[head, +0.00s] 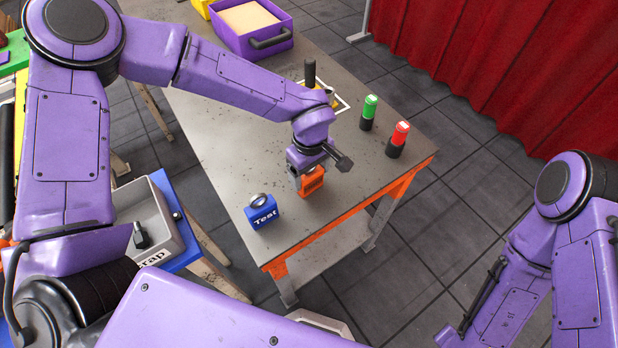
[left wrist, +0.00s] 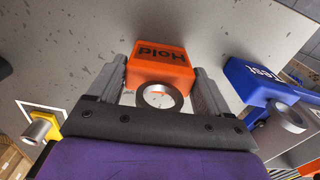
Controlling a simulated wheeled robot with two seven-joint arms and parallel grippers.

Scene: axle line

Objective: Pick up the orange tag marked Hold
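The orange tag marked Hold (head: 312,181) stands on the workbench near its front right edge. In the left wrist view the orange tag (left wrist: 160,66) shows its lettering upside down, with a grey metal ring (left wrist: 160,96) towards me. My left gripper (head: 309,172) is over the tag from above, hiding its top in the head view. In the left wrist view its two grey fingers (left wrist: 161,82) lie along both sides of the tag, very close to it. I cannot tell whether they press on it. My right gripper is not in view; only the right arm shows.
A blue tag marked Test (head: 262,212) stands left of the orange one; it also shows in the left wrist view (left wrist: 262,82). A green-topped cylinder (head: 369,113) and a red-topped cylinder (head: 398,140) stand to the right. A purple bin (head: 262,44) is farther back.

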